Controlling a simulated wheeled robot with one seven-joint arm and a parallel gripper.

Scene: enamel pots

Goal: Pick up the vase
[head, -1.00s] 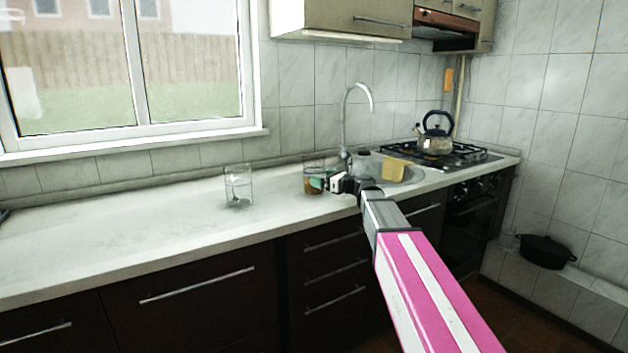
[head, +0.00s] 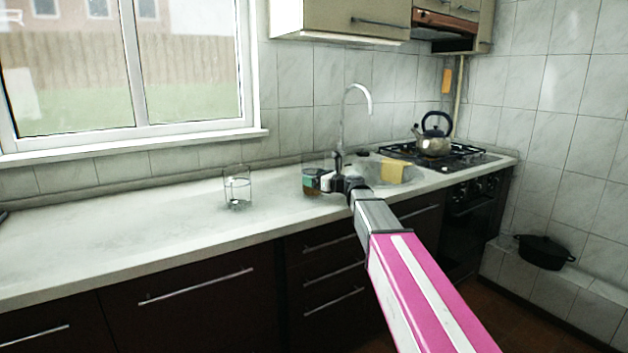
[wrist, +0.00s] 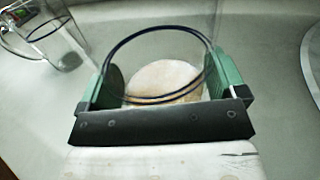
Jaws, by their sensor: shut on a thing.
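The vase (head: 309,182) is a clear glass cylinder with something brownish inside, upright at the counter in front of the sink. In the wrist view, its dark round rim and pale tan contents (wrist: 165,78) lie between the two green pads. My gripper (head: 315,181) reaches it from the right and is shut on it, with one pad on each side, as the wrist view (wrist: 163,82) also shows. The vase's base is partly hidden in both views, so I cannot tell whether it is clear of the counter.
A clear glass jug (head: 237,188) stands to the left on the white counter (head: 130,222). The sink with its tall tap (head: 343,125) and a yellow cloth (head: 397,171) are behind and right. A kettle (head: 434,140) sits on the stove. The left counter is mostly clear.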

